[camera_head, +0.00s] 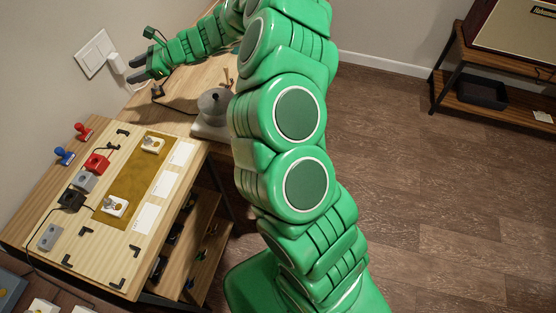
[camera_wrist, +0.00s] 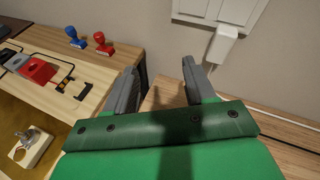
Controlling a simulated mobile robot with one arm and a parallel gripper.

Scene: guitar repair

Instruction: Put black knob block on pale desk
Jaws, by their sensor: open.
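The black knob block (camera_head: 70,199) sits in a row of blocks on the light board at left, beside a grey block. A dark shape at the far left of the wrist view (camera_wrist: 5,52) looks like it, cut by the frame edge. My gripper (camera_head: 137,68) is open and empty, far from that block, near the wall and above the pale desk (camera_head: 184,88). Its two grey fingers (camera_wrist: 158,85) stand apart with bare desk and wall between them. I cannot tell the fingers' exact height above the desk.
A red block (camera_head: 97,163) and grey blocks (camera_head: 50,237) share the board with a brown plate (camera_head: 133,178). Blue (camera_head: 64,155) and red (camera_head: 83,131) stamps stand behind. A grey lamp-like object (camera_head: 214,106) and a small black item (camera_head: 158,91) are on the pale desk. A white adapter (camera_wrist: 222,45) juts from the wall.

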